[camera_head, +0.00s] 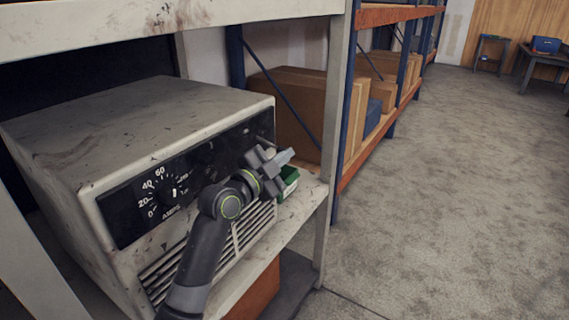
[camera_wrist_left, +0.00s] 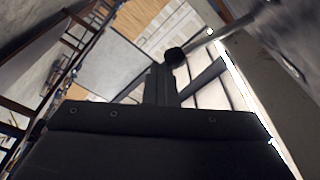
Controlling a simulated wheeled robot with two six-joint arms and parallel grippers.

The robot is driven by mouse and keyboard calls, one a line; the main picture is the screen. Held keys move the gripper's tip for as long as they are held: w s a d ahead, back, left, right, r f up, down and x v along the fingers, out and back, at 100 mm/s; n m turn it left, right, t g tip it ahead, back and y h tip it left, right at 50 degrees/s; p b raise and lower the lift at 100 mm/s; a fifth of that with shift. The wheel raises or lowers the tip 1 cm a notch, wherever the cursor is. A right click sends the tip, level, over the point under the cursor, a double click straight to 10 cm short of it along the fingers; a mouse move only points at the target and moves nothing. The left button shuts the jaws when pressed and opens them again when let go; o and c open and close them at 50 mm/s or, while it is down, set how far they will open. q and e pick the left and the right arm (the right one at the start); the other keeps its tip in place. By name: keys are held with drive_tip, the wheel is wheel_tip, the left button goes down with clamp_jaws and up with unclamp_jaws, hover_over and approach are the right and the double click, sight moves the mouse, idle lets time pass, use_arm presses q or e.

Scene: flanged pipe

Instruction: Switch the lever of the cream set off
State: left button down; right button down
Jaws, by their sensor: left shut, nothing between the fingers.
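The cream set (camera_head: 130,115) is a scuffed box on the shelf with a black front panel (camera_head: 125,215), a white-marked dial and a vent grille. My left gripper (camera_head: 284,158) is shut and empty, in front of the right end of the panel. The arm and gripper hide part of the panel, and I cannot make out the lever in the head view. In the left wrist view, a black knob (camera_wrist_left: 175,56) on a thin metal rod shows near my dark gripper fingers (camera_wrist_left: 162,82); it may be the lever. I cannot tell whether they touch. My right gripper is not in view.
A shelf post (camera_head: 335,150) stands just right of the gripper. A green bin (camera_head: 288,184) sits on the shelf behind it. The upper shelf board (camera_head: 150,28) spans above the set. Cardboard boxes (camera_head: 300,110) fill the neighbouring rack. The floor (camera_head: 460,180) at right is clear.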

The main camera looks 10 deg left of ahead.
use_arm(q)
wheel_tip(320, 180, up, 10)
drive_tip(key=shift+f, duration=0.15)
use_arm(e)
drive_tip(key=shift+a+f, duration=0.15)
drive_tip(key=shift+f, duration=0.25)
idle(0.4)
